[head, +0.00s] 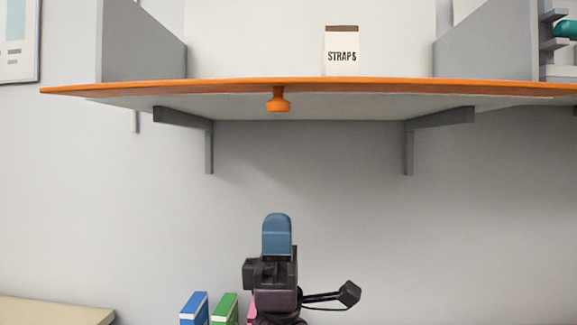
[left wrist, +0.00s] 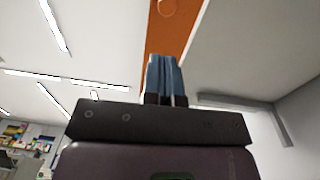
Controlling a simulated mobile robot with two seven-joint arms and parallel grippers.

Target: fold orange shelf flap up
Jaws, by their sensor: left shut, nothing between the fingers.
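The orange shelf flap (head: 180,86) shows nearly edge-on as a thin, roughly level band along the shelf front. Its round orange knob (head: 278,100) hangs from its underside. In the left wrist view the flap's orange underside (left wrist: 185,35) is overhead, with the knob (left wrist: 167,7) at the top edge of the picture. My left gripper (head: 277,219) points up, well below the knob and apart from it. Its blue fingers (left wrist: 165,60) are shut together with nothing between them. My right gripper is in neither view.
Grey brackets (head: 210,145) (head: 408,145) hold up the shelf. A white box marked STRAPS (head: 341,55) stands above the flap's edge. Blue (head: 194,309) and green (head: 225,309) binders stand low beside my left arm. The space between gripper and flap looks clear.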

